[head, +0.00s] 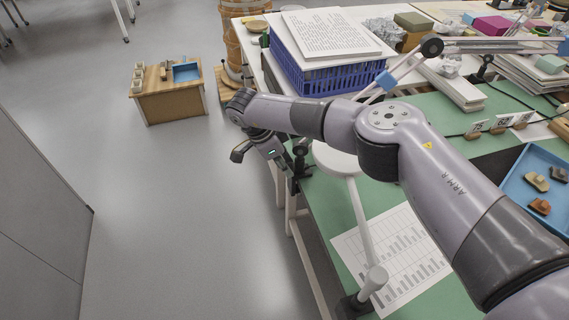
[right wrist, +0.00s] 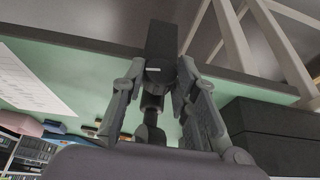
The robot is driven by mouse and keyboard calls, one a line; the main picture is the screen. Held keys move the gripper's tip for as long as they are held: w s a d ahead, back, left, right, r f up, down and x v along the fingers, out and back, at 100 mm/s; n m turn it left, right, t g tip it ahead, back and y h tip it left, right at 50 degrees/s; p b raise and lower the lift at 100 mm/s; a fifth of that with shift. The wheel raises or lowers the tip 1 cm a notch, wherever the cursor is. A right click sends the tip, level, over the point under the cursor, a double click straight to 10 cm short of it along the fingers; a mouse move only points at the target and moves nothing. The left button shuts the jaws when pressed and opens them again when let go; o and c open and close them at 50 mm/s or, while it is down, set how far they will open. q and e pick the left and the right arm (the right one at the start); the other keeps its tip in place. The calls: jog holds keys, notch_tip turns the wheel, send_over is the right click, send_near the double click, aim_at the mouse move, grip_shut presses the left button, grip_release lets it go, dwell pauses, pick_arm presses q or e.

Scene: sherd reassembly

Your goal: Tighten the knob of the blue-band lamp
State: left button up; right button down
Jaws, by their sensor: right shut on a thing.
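The blue-band lamp shows in the head view by its blue band (head: 386,80) on a slim arm, with a dark round joint (head: 432,47) above. My right arm hides its lower part. A black clamp (head: 301,150) sits at the table's left edge. My right gripper (head: 291,164) is at that edge beside the clamp. In the right wrist view, the gripper (right wrist: 158,92) has its two fingers on either side of a dark knob (right wrist: 152,101) below a black clamp block (right wrist: 161,40). It is shut on this knob, whose outline is partly hidden. My left gripper is not in view.
A white lamp (head: 362,225) stands on the green tabletop near a printed sheet (head: 405,258). A blue crate (head: 325,75) with papers is behind my arm. A blue tray (head: 520,180) of sherds is at right. The floor at left is clear around a small wooden cabinet (head: 170,100).

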jog(key=shift+r+t+p, duration=0.2)
jog(key=shift+t+p, duration=0.3)
jog(key=shift+p, duration=0.2)
jog(key=shift+s, duration=0.1)
jog(key=shift+d+f+t+y+p, duration=0.1)
jog(key=shift+f+t+y+p, duration=0.15)
jog(key=shift+t, duration=0.55)
jog(key=shift+s+m+t+b, duration=0.15)
jog(key=shift+m+t+b, duration=0.2)
jog(key=shift+t, duration=0.35)
jog(key=c, duration=1.3)
grip_release()
jog(key=shift+r, duration=0.1)
